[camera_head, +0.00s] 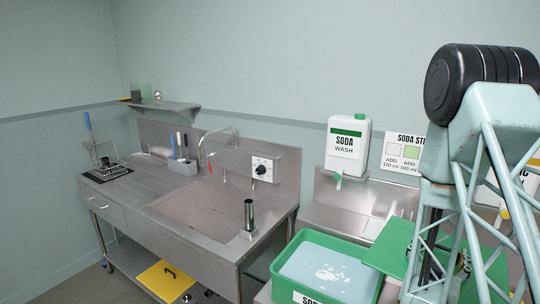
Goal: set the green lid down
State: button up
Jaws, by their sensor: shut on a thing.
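The green lid (393,246) is a flat green panel at the lower right, partly hidden behind my pale arm's lattice. Its left edge overlaps the right side of the green tub (276,266) in the picture; I cannot tell if they touch. My gripper (464,262) shows only as small dark parts through the lattice, over the lid. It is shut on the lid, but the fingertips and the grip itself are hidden. The tub holds pale liquid with white flakes and has a SODA label on its front.
A white SODA WASH canister (346,160) stands behind the tub. A steel sink unit (190,205) fills the left, with a faucet (226,131), a dark upright cylinder (249,216) and a grey holder (183,167). A yellow panel (165,281) lies on the lower shelf.

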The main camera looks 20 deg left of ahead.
jog(key=shift+r+p, duration=2)
jog(key=shift+r, duration=0.45)
